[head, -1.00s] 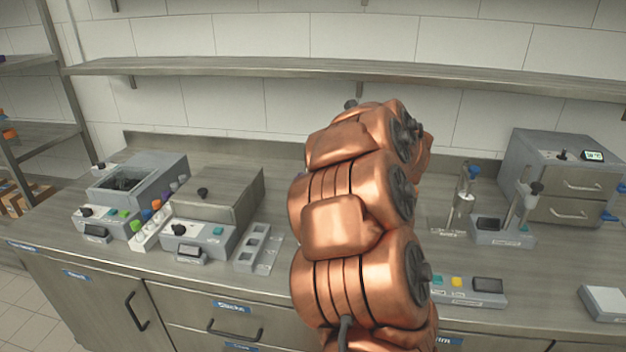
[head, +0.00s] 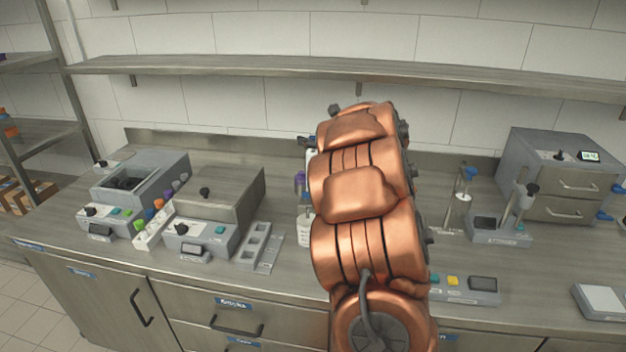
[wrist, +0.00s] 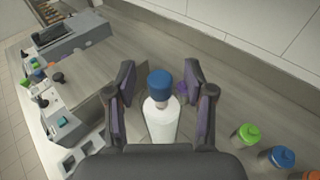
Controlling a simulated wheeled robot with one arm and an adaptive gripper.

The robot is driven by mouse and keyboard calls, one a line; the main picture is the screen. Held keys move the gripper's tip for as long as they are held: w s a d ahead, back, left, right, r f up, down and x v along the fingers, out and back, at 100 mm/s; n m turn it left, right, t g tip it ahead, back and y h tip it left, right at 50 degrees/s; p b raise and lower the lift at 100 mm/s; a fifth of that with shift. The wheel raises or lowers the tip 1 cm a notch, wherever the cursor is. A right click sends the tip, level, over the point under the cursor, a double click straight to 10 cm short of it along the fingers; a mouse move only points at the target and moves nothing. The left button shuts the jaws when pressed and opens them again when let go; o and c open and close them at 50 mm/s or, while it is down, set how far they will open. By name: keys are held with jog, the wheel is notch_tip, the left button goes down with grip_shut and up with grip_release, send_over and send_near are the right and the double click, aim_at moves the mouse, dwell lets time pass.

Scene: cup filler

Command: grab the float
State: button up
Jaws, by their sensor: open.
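My gripper (wrist: 159,80) is open in the wrist view, one finger on each side of a white bottle with a blue cap (wrist: 160,118). I see clear gaps between the fingers and the bottle, so it is not held. In the head view my copper arm hides most of the gripper. I cannot identify a float for certain. A clear upright tube with a white piece inside (head: 459,210) and a blue fitting at its top stands on the counter to the right of my arm in the head view.
Bottles with green (wrist: 247,136), blue (wrist: 281,158) and orange caps stand to the right in the wrist view. A grey bath (head: 140,178), a lidded box (head: 215,194) and a slotted rack (head: 257,245) fill the left counter. A drawer unit (head: 565,175) stands at right. A shelf (head: 340,72) runs above.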

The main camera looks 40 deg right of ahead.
grip_shut()
dwell(0.3)
